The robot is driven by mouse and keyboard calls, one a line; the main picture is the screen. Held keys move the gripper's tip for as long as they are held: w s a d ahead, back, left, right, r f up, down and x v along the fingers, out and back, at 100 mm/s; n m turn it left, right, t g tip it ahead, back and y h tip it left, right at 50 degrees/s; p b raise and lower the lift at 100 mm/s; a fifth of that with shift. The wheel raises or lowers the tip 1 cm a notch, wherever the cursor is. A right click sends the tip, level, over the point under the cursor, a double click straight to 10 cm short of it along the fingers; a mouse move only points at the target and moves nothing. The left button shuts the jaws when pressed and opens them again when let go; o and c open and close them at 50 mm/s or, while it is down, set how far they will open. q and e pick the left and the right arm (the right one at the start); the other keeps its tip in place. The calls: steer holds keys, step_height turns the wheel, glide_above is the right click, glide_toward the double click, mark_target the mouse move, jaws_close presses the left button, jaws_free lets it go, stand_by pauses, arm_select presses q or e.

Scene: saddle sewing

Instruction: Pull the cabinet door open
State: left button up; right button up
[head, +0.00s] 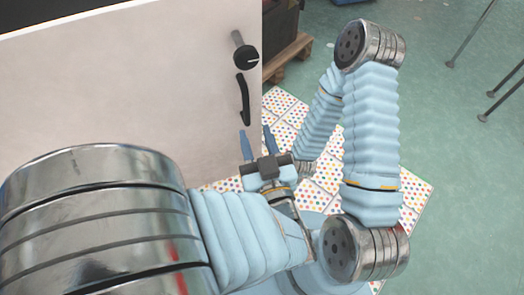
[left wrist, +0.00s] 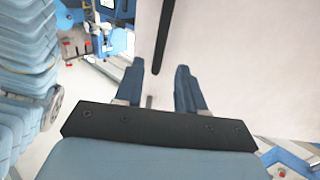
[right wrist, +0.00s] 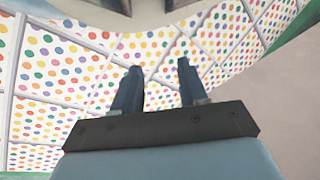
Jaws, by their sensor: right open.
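The white cabinet door (head: 120,95) fills the left of the head view. A black curved handle (head: 243,98) is on it near its right edge, below a black knob (head: 246,57). My left gripper (head: 257,141) is open and empty just below the handle. In the left wrist view the handle (left wrist: 163,38) lies ahead, in line with the gap between the fingers, and appears apart from them. My right gripper (right wrist: 160,78) is open and empty in the right wrist view, pointing toward the dotted floor. Its fingers cannot be made out in the head view.
Dotted tiles (head: 410,190) lie under my right arm. A wooden pallet (head: 288,60) with a dark box stands behind the door's edge. Metal legs (head: 470,35) stand at the far right. Green floor (head: 450,130) is clear between.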

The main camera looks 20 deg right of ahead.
arm_select(q)
steer(key=s, duration=0.4)
steer(key=shift+s, duration=0.2)
